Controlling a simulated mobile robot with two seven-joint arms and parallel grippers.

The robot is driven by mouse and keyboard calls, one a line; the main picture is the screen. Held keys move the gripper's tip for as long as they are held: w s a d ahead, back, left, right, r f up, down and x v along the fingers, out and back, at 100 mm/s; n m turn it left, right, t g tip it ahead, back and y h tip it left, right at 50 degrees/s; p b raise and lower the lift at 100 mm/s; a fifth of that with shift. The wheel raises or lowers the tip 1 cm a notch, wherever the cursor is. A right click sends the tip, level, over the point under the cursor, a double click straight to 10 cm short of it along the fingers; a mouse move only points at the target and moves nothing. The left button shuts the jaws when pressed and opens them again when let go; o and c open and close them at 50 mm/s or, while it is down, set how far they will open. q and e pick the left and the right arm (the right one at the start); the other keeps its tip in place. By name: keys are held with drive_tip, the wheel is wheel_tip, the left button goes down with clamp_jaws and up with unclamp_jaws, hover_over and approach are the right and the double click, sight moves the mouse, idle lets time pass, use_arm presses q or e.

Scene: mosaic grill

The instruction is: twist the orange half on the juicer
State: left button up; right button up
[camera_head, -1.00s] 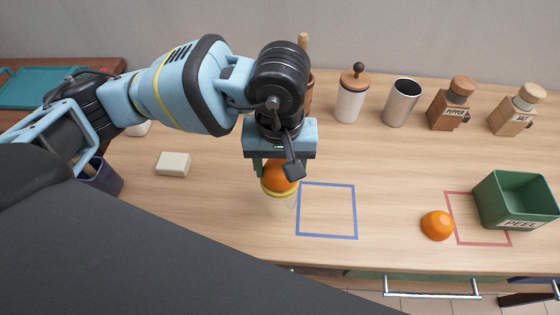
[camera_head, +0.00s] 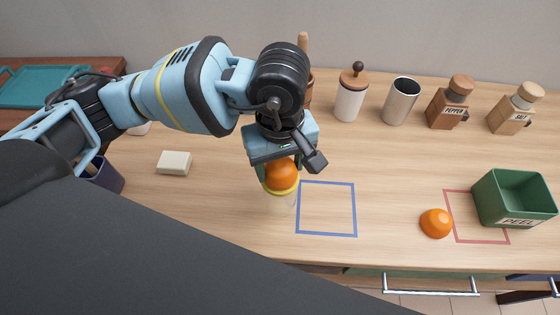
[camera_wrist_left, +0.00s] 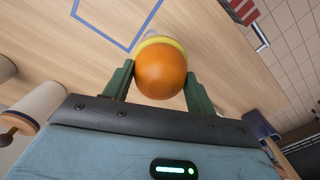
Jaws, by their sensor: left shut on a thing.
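An orange half (camera_head: 282,172) sits dome up on the juicer (camera_head: 284,194), which has a yellow rim and a clear lower part. My left gripper (camera_head: 279,178) is above it, with its fingers shut on the orange half from both sides. In the left wrist view the orange half (camera_wrist_left: 161,72) lies between the two green fingers, with the yellow rim (camera_wrist_left: 160,42) just beyond it. The juicer's cone is hidden under the fruit. Another orange half (camera_head: 436,223) lies on the table at the right. My right gripper is not in view.
A blue square outline (camera_head: 327,235) is right of the juicer. A green peel bin (camera_head: 513,207) stands by a red outline (camera_head: 481,242). A pale block (camera_head: 174,163) lies left. A jar (camera_head: 350,100), metal cup (camera_head: 400,101), and pepper (camera_head: 450,103) and salt (camera_head: 515,109) mills stand behind.

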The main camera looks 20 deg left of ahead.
use_arm(q)
drive_tip(key=m+b, duration=0.2)
drive_tip(key=m, duration=0.1)
drive_tip(key=shift+f, duration=0.25)
drive_tip(key=shift+r+m+b, duration=0.1)
drive_tip(key=shift+m+b, duration=0.25)
drive_tip(key=shift+m, duration=0.25)
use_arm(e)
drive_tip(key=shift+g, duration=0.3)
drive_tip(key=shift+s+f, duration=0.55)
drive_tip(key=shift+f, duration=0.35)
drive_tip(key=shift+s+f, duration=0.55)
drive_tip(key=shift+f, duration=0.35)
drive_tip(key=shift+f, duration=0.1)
use_arm(q)
drive_tip(key=shift+m+b, duration=0.95)
drive_tip(key=shift+m, duration=0.05)
drive_tip(key=shift+m+b, duration=0.8)
drive_tip(key=shift+m, duration=0.2)
drive_tip(key=shift+r+m, duration=0.1)
drive_tip(key=shift+m, duration=0.2)
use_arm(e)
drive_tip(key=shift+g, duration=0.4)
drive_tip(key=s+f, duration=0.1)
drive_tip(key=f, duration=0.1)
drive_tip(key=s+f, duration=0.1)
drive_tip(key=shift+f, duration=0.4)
use_arm(q)
drive_tip(key=n, duration=0.4)
drive_tip(key=shift+n, duration=0.3)
